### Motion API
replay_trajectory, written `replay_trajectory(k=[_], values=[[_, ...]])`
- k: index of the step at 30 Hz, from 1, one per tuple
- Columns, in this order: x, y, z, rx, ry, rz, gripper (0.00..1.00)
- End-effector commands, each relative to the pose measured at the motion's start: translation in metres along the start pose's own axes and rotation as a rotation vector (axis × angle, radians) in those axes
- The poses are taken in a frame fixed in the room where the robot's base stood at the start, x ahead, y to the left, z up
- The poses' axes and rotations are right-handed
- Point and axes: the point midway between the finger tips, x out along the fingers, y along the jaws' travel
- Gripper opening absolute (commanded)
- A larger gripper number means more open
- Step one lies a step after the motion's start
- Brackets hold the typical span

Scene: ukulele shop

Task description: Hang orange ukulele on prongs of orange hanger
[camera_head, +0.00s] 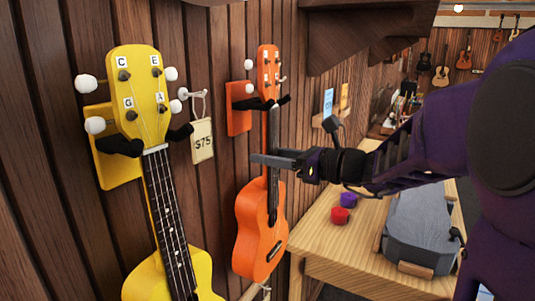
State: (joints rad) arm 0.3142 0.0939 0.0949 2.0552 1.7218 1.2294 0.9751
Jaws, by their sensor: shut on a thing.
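The orange ukulele (258,228) is upright by the wooden wall, headstock up and body down. The orange hanger (238,120) is a plate on the wall with dark prongs. The headstock shows above the prongs and the neck passes down at them. I cannot tell whether the headstock rests on the prongs. My gripper (276,161) reaches in from the right and is shut on the ukulele's neck just above the body. One finger shows in front of the neck; the other is hidden.
A yellow ukulele (160,262) hangs on a yellow hanger (115,168) at the left. A $75 tag (202,141) hangs between the hangers.

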Motion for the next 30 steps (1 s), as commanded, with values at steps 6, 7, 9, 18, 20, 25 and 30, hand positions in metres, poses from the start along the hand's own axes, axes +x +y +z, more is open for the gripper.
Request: replay_trajectory(k=[6, 7, 9, 18, 20, 25, 30], values=[[0.0001, 0.0, -0.0001, -0.002, -0.002, 0.0, 0.0], [0.0001, 0.0, 0.0, -0.002, -0.002, 0.0, 0.0], [0.0, -0.0001, 0.0, -0.002, -0.002, 0.0, 0.0], [0.0, -0.0001, -0.0005, -0.001, -0.001, 0.0, 0.84], [0.0, -0.0001, -0.0006, -0.001, -0.001, 0.0, 0.84], [0.0, -0.0001, -0.0021, 0.001, 0.001, -0.001, 0.84], [0.0, -0.0001, -0.0017, 0.0, 0.0, -0.001, 0.84]])
